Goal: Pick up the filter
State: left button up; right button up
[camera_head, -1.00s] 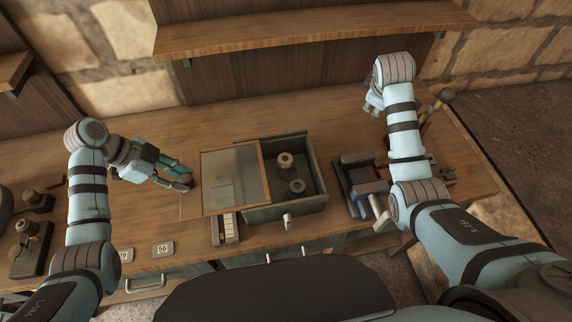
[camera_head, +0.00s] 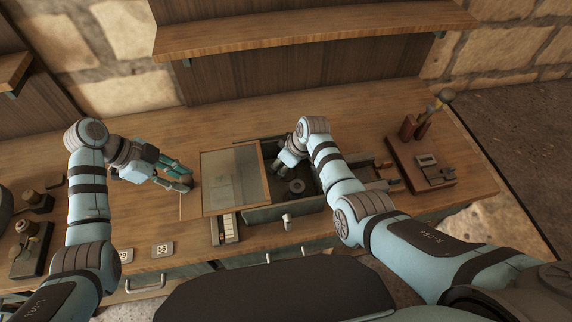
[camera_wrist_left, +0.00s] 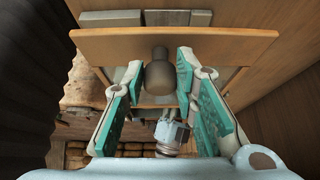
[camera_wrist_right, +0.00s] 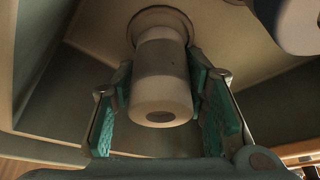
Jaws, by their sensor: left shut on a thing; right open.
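A box (camera_head: 262,214) stands on the bench, its framed glass lid (camera_head: 228,180) slid to the left. My left gripper (camera_head: 186,182) is shut on the lid's dark rounded knob, which shows in the left wrist view (camera_wrist_left: 159,76). My right gripper (camera_head: 283,164) is inside the open part of the box. In the right wrist view, a pale flanged cylinder (camera_wrist_right: 163,75), apparently the filter, stands between its open fingers. I cannot tell whether they touch it. In the head view the gripper hides this cylinder. A second, darker spool-like part (camera_head: 296,187) sits nearer the box's front.
A wooden block with a metal fixture (camera_head: 432,170) and upright tools (camera_head: 420,120) stands to the right. A small slotted holder (camera_head: 226,230) lies in front of the box. Numbered tags (camera_head: 162,249) lie front left. The bench behind the box is clear.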

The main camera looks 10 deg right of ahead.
pick_arm(q)
jog(key=shift+a+f, duration=0.1)
pick_arm(e)
jog(key=shift+f, duration=0.15)
jog(key=shift+c, duration=0.3)
jog(key=c, duration=0.9)
notch_tip(320, 180, up, 16)
jog(key=shift+r, duration=0.2)
